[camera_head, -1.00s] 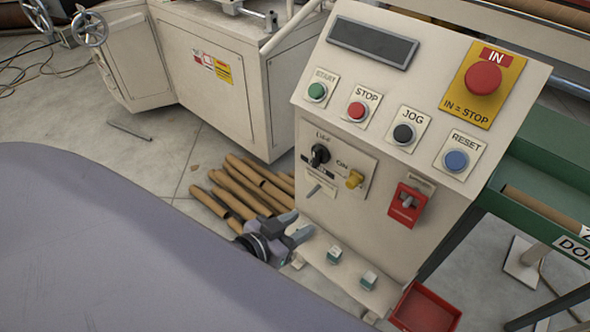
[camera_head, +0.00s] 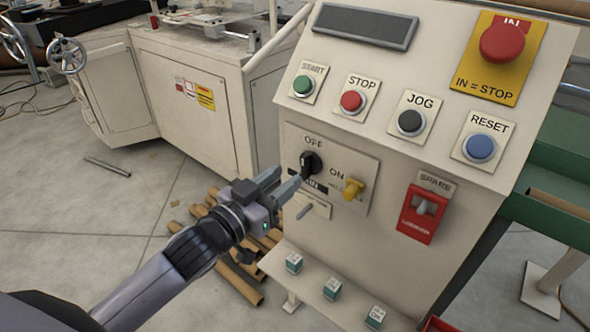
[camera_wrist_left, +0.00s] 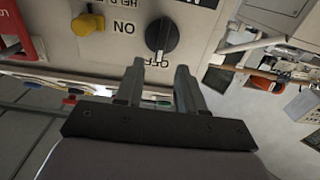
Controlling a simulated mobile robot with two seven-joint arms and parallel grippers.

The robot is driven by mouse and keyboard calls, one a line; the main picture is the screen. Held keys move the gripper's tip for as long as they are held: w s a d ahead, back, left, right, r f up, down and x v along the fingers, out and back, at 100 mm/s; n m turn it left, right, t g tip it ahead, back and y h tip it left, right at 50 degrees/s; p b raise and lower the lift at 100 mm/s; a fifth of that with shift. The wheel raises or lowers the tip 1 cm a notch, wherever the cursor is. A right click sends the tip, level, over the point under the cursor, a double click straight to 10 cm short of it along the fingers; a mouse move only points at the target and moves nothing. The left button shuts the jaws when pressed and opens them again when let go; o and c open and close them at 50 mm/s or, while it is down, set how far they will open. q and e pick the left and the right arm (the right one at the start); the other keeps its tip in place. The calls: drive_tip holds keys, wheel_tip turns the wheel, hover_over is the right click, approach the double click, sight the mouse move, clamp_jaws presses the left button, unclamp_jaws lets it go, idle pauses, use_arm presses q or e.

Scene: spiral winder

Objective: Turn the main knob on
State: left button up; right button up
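The main knob (camera_head: 311,164) is a black rotary knob on the cream control panel (camera_head: 420,262), with OFF printed above it and ON to its right. In the left wrist view the knob (camera_wrist_left: 162,36) shows upside down, just beyond the fingertips. My left gripper (camera_head: 283,181) is just lower left of the knob, its fingers apart and empty. In the left wrist view the gripper (camera_wrist_left: 160,68) has a clear gap between its fingers. Whether a fingertip touches the knob cannot be told. My right gripper is not in view.
A yellow knob (camera_head: 354,188) sits right of the main knob, and a red switch plate (camera_head: 420,213) farther right. Above are START, STOP, JOG and RESET buttons and a red emergency stop (camera_head: 502,42). A low shelf juts out below. Cardboard tubes (camera_head: 236,282) lie on the floor.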

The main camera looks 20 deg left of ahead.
sight(303, 164)
use_arm(q)
drive_tip(key=shift+x, duration=2.6)
clamp_jaws()
